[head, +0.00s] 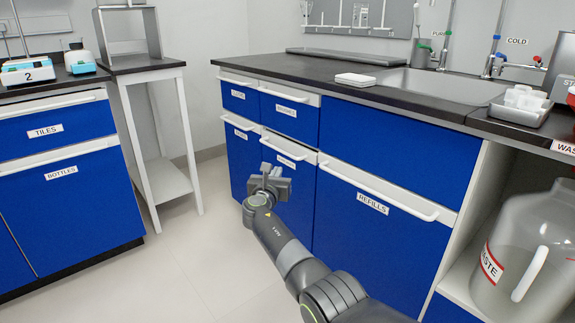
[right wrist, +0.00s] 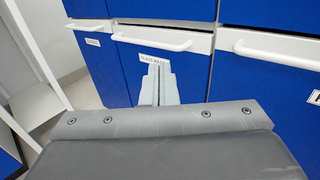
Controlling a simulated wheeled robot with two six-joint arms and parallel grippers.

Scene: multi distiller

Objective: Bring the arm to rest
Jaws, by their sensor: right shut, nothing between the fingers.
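My right arm reaches out from the bottom of the head view. Its gripper (head: 266,170) is in front of the blue cabinet (head: 345,235), near the lower drawer fronts. In the right wrist view the fingers (right wrist: 159,84) are together, with nothing between them, in front of a labelled drawer front (right wrist: 158,58). I cannot tell how far the fingers are from the drawer front. My left gripper does not show in either view.
A dark worktop with a sink (head: 440,84) tops the cabinet. White drawer handles (head: 375,192) stick out near my right arm. A waste jug (head: 525,255) sits on a low shelf at right. A narrow stand (head: 162,178) is at left. The floor (head: 190,265) between is clear.

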